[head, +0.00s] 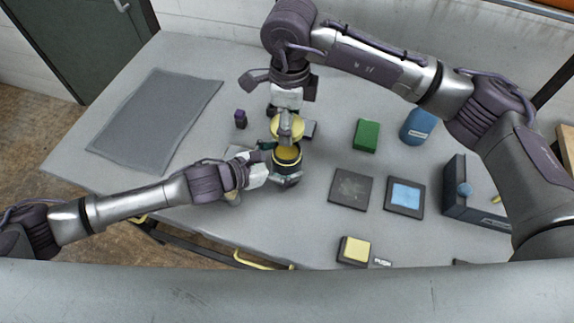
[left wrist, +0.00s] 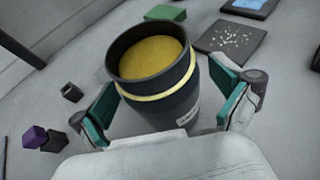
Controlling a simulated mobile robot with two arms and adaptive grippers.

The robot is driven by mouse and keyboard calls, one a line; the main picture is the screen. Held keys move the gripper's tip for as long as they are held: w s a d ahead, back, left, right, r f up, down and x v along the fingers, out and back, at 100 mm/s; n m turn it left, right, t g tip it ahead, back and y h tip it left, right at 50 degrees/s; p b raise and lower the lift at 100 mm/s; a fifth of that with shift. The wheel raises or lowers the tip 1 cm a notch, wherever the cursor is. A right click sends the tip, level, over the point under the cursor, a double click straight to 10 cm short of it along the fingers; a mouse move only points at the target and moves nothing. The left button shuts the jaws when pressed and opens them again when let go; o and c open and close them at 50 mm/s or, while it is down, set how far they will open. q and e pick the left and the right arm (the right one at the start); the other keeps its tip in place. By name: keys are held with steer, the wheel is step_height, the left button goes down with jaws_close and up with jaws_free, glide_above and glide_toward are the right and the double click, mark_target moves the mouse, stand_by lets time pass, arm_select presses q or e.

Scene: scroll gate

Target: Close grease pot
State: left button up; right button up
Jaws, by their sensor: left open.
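The grease pot (head: 287,160) is a dark, upright pot with a yellow band, standing near the middle of the table. In the left wrist view the pot (left wrist: 160,80) is uncovered, with yellow grease inside. My left gripper (head: 272,164) is open, its teal-padded fingers on either side of the pot; it also shows in the left wrist view (left wrist: 166,92). I cannot tell whether the pads touch it. A yellow lid (head: 290,129) with a grey knob appears just behind and above the pot, off its rim. My right gripper (head: 285,112) comes down onto the knob and seems to hold it.
A purple block (head: 240,119) stands left of the pot, and a large grey mat (head: 155,118) lies farther left. To the right are a green block (head: 367,135), a blue bottle (head: 418,127), a dark square pad (head: 351,189), a blue-topped pad (head: 405,196) and a yellow button (head: 355,250).

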arm_select(q)
steer(key=c, duration=1.7)
steer(key=shift+o, duration=0.2)
arm_select(e)
glide_above(289, 152)
steer(key=shift+f, duration=2.5)
steer(key=shift+f, duration=0.1)
steer(key=shift+f, duration=0.8)
steer(key=shift+f, duration=0.55)
